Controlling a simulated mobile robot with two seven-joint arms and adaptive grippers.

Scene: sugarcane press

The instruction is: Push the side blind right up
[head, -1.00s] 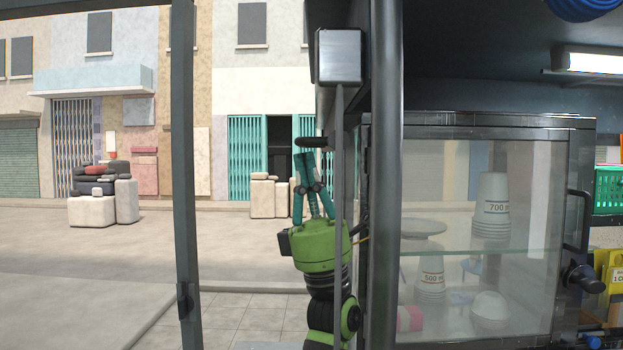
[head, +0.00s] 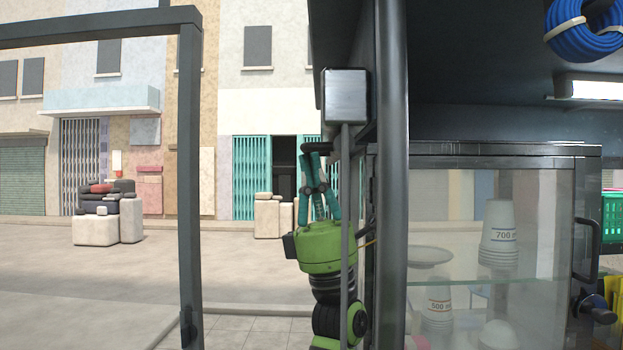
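The side blind (head: 340,45) appears as a dark panel seen nearly edge-on beside the post, so most of its face is hidden. A dark bar (head: 318,147) juts out at its lower end, left of the post. My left gripper (head: 311,160) points up from below, with its teal fingertips at the underside of this bar. The fingers lean together towards their tips, but whether they are shut on the bar or only press against it cannot be told. My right gripper is not in view.
A grey box (head: 344,96) with a thin rod (head: 345,200) hanging from it is close beside my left arm. A thick dark post (head: 391,180) and a glass cabinet (head: 500,230) with cups stand right. A thin frame post (head: 190,180) stands left, with open space between.

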